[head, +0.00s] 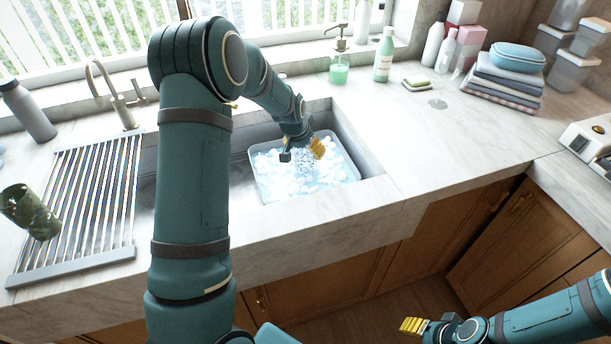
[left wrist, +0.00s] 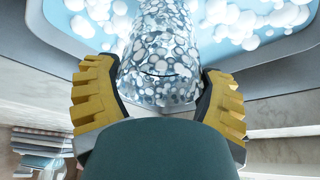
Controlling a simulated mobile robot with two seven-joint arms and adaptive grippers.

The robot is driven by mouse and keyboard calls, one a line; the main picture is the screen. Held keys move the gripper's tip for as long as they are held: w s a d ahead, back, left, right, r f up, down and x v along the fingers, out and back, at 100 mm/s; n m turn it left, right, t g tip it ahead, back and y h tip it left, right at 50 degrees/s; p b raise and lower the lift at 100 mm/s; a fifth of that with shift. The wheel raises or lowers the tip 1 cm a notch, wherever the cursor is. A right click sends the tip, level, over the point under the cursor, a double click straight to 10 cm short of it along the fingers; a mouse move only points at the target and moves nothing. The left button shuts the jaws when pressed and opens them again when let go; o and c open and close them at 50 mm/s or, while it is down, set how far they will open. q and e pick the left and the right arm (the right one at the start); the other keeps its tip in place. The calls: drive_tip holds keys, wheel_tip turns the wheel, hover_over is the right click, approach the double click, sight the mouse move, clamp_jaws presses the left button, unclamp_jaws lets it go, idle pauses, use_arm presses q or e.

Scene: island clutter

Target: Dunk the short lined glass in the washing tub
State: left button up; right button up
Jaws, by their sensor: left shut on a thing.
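The washing tub (head: 356,176) is a light grey rectangular basin with blue water and white foam, set in the sink. My left gripper (head: 303,150) is over the tub. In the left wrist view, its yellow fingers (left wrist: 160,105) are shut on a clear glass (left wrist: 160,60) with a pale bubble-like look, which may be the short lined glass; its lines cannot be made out. The glass's far end is over or in the foamy water; which one I cannot tell. In the head view the glass is mostly lost against the foam. My right gripper (head: 413,327) is empty at the lower right, away from the counter.
A slatted drying rack (head: 75,205) lies left of the sink, with a dark green patterned glass (head: 28,211) on it. A faucet (head: 118,100) stands behind. A soap dispenser (head: 339,66), a green bottle (head: 383,55) and a sponge (head: 417,84) stand behind right.

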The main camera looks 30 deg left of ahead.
use_arm(q)
wheel_tip(320, 180, up, 2)
drive_tip(key=shift+r+p, duration=0.1)
drive_tip(key=shift+p, duration=0.45)
drive_tip(key=shift+r+p, duration=0.6)
drive_tip(key=shift+r, duration=0.45)
idle(1.4)
